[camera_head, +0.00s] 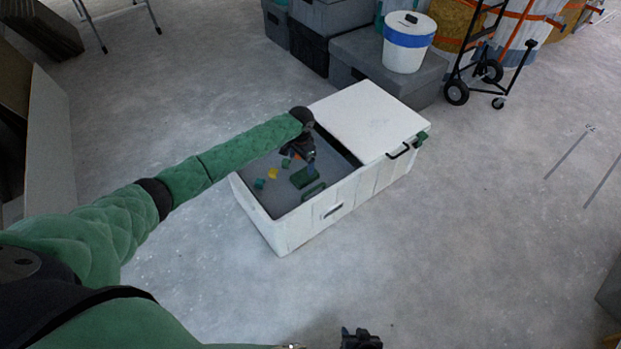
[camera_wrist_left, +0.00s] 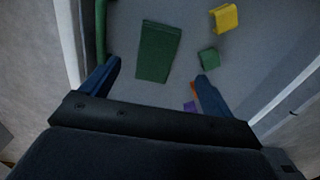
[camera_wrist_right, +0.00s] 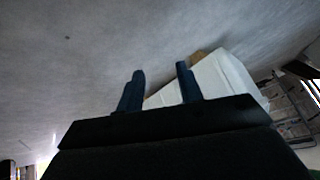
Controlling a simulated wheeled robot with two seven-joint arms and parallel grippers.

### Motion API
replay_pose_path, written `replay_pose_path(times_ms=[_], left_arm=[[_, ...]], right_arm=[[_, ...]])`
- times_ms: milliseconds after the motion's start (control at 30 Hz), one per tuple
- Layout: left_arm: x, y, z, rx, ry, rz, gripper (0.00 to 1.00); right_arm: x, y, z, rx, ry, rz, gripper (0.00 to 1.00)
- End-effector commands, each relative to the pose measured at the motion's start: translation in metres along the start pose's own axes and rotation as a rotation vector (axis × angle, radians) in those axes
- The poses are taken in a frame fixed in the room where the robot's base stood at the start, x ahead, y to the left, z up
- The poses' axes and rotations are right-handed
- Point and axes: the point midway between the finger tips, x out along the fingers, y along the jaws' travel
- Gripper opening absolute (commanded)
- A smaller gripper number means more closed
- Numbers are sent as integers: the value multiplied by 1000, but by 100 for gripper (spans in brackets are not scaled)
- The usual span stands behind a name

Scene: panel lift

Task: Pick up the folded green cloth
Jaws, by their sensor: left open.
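The folded green cloth (camera_head: 303,178) is a dark green rectangle lying on the grey floor of a white box (camera_head: 290,232). In the left wrist view the cloth (camera_wrist_left: 158,48) lies flat ahead of the fingers. My left gripper (camera_head: 300,158) reaches down into the box beside the cloth. Its blue fingers (camera_wrist_left: 157,72) are spread wide with nothing between them, and the cloth seems apart from them. My right gripper (camera_head: 360,340) is at the bottom edge of the head view. Its fingers (camera_wrist_right: 161,70) are apart and empty.
A white lid (camera_head: 368,120) covers the box's right half. A yellow block (camera_wrist_left: 225,18), a small green block (camera_wrist_left: 208,57) and a purple piece (camera_wrist_left: 190,106) lie near the cloth. Grey crates (camera_head: 345,55), a white bucket (camera_head: 408,55) and a hand truck (camera_head: 457,92) stand behind.

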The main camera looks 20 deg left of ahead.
Motion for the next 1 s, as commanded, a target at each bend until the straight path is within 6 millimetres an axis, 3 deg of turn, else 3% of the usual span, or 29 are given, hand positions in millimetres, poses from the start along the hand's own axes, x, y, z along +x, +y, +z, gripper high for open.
replay_pose_path(times_ms=[200, 567, 833, 1000], left_arm=[[3, 2, -2, 10, 10, 8, 87], [31, 3, -4, 12, 10, 7, 87], [64, 5, -11, 12, 9, 7, 87], [77, 5, -11, 13, 10, 7, 87]], right_arm=[[0, 0, -14, 1, 77, 0, 36], [3, 1, -12, 1, 77, 0, 36], [8, 2, -9, 1, 81, 0, 36], [6, 1, -25, -5, 123, -1, 36]])
